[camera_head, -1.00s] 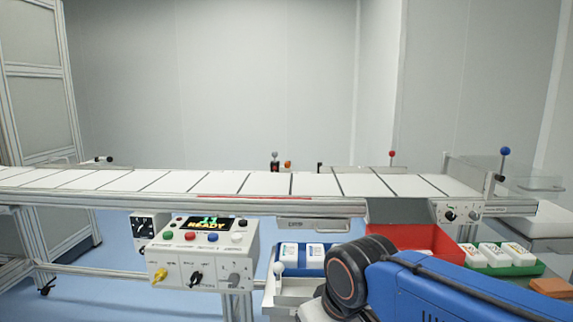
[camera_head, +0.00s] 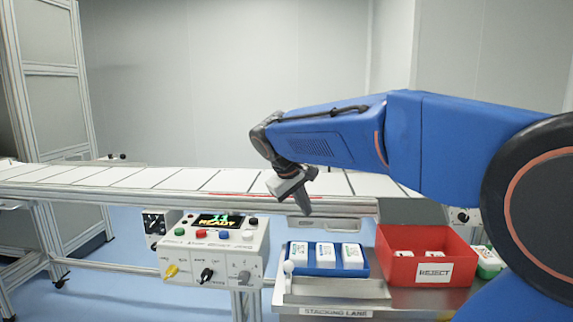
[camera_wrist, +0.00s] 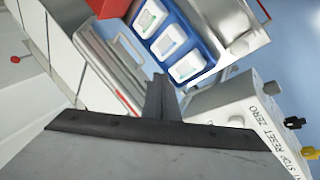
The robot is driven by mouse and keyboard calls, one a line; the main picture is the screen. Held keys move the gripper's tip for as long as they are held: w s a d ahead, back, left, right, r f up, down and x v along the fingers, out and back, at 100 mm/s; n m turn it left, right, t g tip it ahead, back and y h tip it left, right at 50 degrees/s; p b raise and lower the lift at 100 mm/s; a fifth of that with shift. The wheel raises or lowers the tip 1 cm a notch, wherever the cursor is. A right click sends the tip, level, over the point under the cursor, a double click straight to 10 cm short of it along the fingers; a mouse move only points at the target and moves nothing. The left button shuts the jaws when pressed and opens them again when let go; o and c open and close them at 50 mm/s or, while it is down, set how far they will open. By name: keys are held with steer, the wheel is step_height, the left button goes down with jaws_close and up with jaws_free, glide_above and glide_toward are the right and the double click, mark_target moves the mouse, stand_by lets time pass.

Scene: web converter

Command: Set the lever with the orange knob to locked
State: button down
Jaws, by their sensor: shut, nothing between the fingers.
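The lever with the orange knob does not show in either present view; in the head view my arm covers the far side of the conveyor where it stood. My gripper (camera_head: 305,207) is shut and empty, pointing down over the near edge of the conveyor (camera_head: 150,178). In the wrist view its closed fingers (camera_wrist: 157,88) stick out, with the blue tray and the control panel box beyond them. A small red knob (camera_wrist: 15,58) shows at the left of the wrist view.
A control box (camera_head: 215,250) with buttons and switches stands in front of the conveyor. A blue tray (camera_head: 284,262) of white packs and a red REJECT bin (camera_head: 400,275) stand to its right. Free floor (camera_head: 120,300) lies at the left.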

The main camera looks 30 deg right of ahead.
steer(key=w+r+h, duration=0.1)
steer(key=w+h, duration=0.2)
steer(key=w, duration=1.1)
steer(key=w+d+r+m+g+h, duration=0.1)
steer(key=w+h, duration=0.3)
steer(key=w, duration=1)
steer(key=w+d+r+h, duration=0.1)
steer(key=w+h, duration=0.2)
steer(key=w, duration=1.2)
steer(key=shift+d+r+m+g, duration=0.15)
steer(key=shift+r+m+g, duration=0.05)
steer(key=shift+m+g, duration=0.2)
steer(key=shift+w+f+h, duration=0.2)
steer(key=shift+w+h, duration=0.2)
steer(key=shift+w, duration=0.2)
steer(key=d, duration=0.3)
steer(key=d+f, duration=0.1)
steer(key=d, duration=0.5)
steer(key=shift+w+d+f, duration=0.15)
steer(key=shift+w, duration=0.1)
steer(key=shift+s+d+f, duration=0.25)
steer(key=shift+s+d, duration=0.7)
steer(key=shift+d, duration=0.2)
steer(key=shift+s+d+f, duration=0.15)
steer(key=shift+s+d, duration=0.2)
steer(key=shift+d, duration=0.05)
steer(key=shift+s+d, duration=0.1)
